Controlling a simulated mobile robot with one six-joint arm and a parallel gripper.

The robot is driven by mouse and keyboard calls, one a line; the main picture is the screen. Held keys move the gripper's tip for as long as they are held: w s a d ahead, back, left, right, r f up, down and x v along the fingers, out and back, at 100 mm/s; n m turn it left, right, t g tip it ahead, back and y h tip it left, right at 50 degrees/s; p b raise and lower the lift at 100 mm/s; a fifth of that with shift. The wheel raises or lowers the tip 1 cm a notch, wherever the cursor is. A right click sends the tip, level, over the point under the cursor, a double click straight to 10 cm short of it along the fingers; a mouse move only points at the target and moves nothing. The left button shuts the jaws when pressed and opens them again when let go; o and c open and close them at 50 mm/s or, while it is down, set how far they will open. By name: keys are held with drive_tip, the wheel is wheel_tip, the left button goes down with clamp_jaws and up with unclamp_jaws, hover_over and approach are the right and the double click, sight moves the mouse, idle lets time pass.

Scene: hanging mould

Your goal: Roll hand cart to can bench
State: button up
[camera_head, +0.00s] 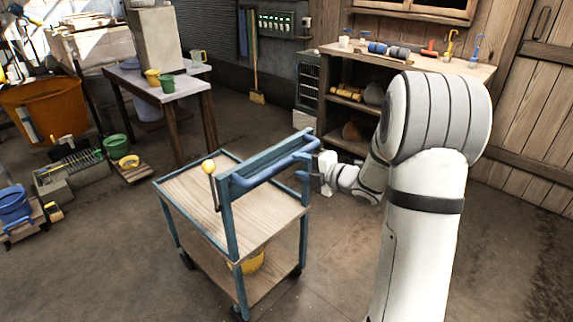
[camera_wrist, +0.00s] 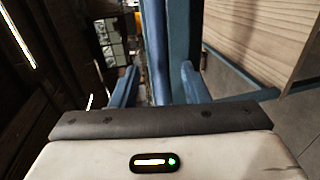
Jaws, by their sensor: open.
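The hand cart (camera_head: 232,190) stands in the middle of the floor, with a wooden top, a lower shelf and a blue frame. Its blue handle bar (camera_head: 270,165) runs along the near right side; blue bars of the cart (camera_wrist: 157,45) also show in the wrist view. My gripper (camera_head: 307,172) is at the handle's right end. In the wrist view my gripper (camera_wrist: 158,85) is open, with a blue bar between its fingers; contact cannot be told. A grey table (camera_head: 160,88) with yellow and green cups and a wooden bench (camera_head: 480,72) stand behind; which is the can bench is unclear.
A yellow-knobbed lever (camera_head: 209,168) stands on the cart, and a yellow container (camera_head: 250,262) is on its lower shelf. An orange tub (camera_head: 45,108), green bucket (camera_head: 116,146) and blue bucket (camera_head: 14,205) clutter the left. Floor between cart and back wall is clear.

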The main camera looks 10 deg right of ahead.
sight(290, 162)
drive_tip(key=x, duration=0.6)
drive_tip(key=shift+w+a, duration=0.15)
drive_tip(key=shift+a, duration=0.05)
clamp_jaws()
